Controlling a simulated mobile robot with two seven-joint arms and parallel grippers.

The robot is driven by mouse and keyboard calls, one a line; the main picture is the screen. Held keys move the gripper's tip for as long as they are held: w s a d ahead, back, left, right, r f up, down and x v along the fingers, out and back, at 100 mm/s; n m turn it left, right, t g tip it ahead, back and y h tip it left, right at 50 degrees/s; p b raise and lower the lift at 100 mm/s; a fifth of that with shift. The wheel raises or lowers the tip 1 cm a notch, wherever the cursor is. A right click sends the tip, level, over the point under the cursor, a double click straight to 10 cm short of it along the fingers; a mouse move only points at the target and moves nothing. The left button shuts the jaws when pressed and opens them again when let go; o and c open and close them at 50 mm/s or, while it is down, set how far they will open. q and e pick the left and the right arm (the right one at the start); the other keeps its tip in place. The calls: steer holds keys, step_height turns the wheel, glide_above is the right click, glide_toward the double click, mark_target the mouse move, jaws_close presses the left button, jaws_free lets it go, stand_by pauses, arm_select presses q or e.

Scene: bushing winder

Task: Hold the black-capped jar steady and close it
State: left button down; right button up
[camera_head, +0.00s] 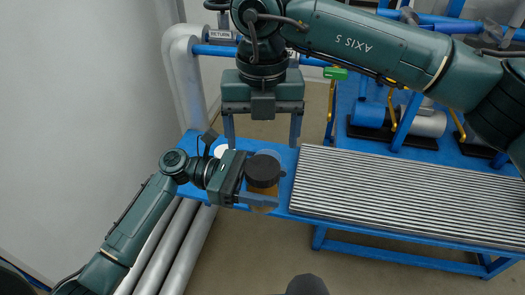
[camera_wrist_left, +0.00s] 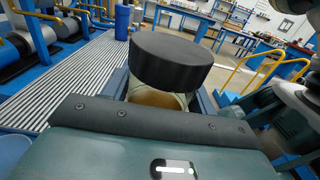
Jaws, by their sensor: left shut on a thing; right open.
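A jar with an amber-brown body (camera_head: 262,191) stands upright between the fingers of my left gripper (camera_head: 265,180), which is shut on it. Its wide black cap (camera_head: 263,170) sits on top; in the left wrist view the cap (camera_wrist_left: 170,60) covers the mouth and the jar's body (camera_wrist_left: 158,98) shows below. I cannot tell how tightly the cap sits. My right gripper (camera_head: 262,138) is open and empty, fingers pointing down, above and behind the jar in the head view.
A blue bench (camera_head: 400,172) carries a ribbed metal surface (camera_head: 400,195) right of the jar. Pale pipes (camera_head: 185,75) run along the wall. Blue machinery (camera_head: 372,115) stands behind.

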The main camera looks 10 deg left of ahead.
step_height(320, 180, up, 6)
stand_by(0.7)
